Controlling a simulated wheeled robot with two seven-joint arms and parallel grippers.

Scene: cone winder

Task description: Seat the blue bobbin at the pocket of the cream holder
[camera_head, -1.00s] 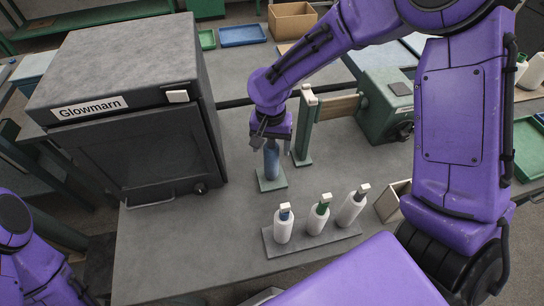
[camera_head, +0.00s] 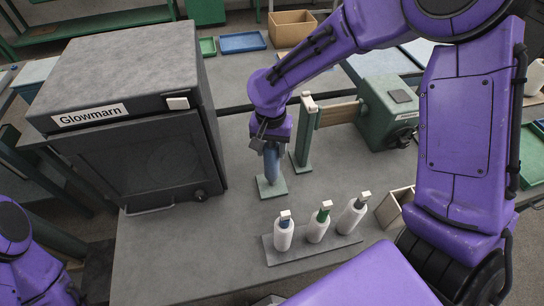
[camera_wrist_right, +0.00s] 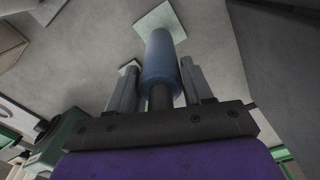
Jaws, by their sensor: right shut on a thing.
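The blue bobbin (camera_head: 272,163) stands roughly upright over a pale green square plate (camera_head: 266,191). My right gripper (camera_head: 269,143) is above it, shut on its upper end. In the right wrist view the blue bobbin (camera_wrist_right: 160,62) lies between the two fingers (camera_wrist_right: 157,92), with its far end at the pale plate (camera_wrist_right: 152,18); I cannot tell whether they touch. A cream open box (camera_head: 391,209) stands right of the bottle rack; I cannot tell whether it is the holder, and no pocket shows clearly. My left gripper is out of view; only my left arm shows.
A green post (camera_head: 305,135) stands close right of the bobbin, joined to a green machine (camera_head: 385,110). A dark oven-like cabinet (camera_head: 140,150) stands left. Grey tabletop between cabinet and plate is clear.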

